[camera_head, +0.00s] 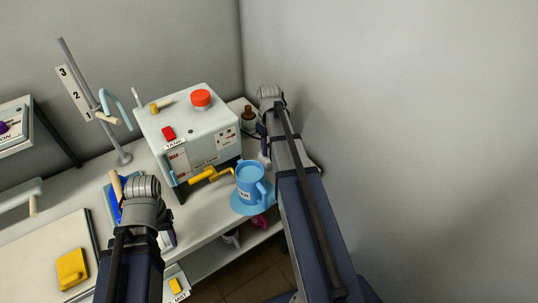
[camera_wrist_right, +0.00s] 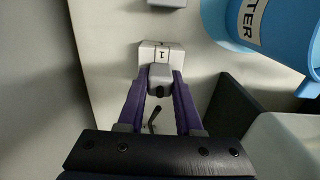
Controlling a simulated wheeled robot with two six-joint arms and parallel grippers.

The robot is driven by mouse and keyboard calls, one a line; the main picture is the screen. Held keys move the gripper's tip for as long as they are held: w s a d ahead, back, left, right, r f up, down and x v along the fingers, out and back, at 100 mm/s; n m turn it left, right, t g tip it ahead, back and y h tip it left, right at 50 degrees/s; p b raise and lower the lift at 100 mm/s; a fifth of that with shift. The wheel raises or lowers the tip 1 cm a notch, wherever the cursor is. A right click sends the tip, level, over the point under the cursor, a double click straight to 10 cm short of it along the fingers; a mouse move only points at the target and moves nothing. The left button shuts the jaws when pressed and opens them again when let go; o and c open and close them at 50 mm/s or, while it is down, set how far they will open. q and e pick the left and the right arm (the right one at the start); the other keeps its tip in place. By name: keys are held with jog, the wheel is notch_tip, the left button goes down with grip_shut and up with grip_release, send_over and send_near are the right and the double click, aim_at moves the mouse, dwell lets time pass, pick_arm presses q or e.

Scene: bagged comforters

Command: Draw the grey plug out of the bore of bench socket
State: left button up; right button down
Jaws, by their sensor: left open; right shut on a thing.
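In the right wrist view, the purple fingers of my right gripper (camera_wrist_right: 160,84) are shut on the grey plug (camera_wrist_right: 159,75). The plug's front end meets a pale block marked "1" (camera_wrist_right: 161,51), which looks like the bench socket. How deep the plug sits in the bore cannot be seen. A short dark cable (camera_wrist_right: 153,118) shows behind the plug, between the fingers. In the head view, my right arm hides the plug and socket. My left gripper (camera_head: 171,236) is open above the front of the bench, mostly hidden by its own wrist.
A blue cup (camera_head: 247,177) on a blue saucer stands close to my right gripper. A pale machine (camera_head: 190,132) with a red knob and yellow handle is behind it. A brown bottle (camera_head: 248,117) stands near the corner.

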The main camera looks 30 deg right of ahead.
pick_arm(q)
jog(key=shift+r, duration=0.15)
pick_arm(e)
jog(key=shift+r, duration=0.15)
pick_arm(q)
jog(key=shift+r+p, duration=0.95)
jog(key=shift+p, duration=0.15)
pick_arm(e)
jog(key=shift+r, duration=0.95)
pick_arm(q)
jog(key=shift+r, duration=0.15)
pick_arm(e)
jog(key=shift+r, duration=0.1)
jog(key=shift+r+p, duration=1)
jog(key=shift+p, duration=0.15)
pick_arm(q)
jog(key=shift+r, duration=0.95)
pick_arm(e)
jog(key=shift+s+f, duration=0.1)
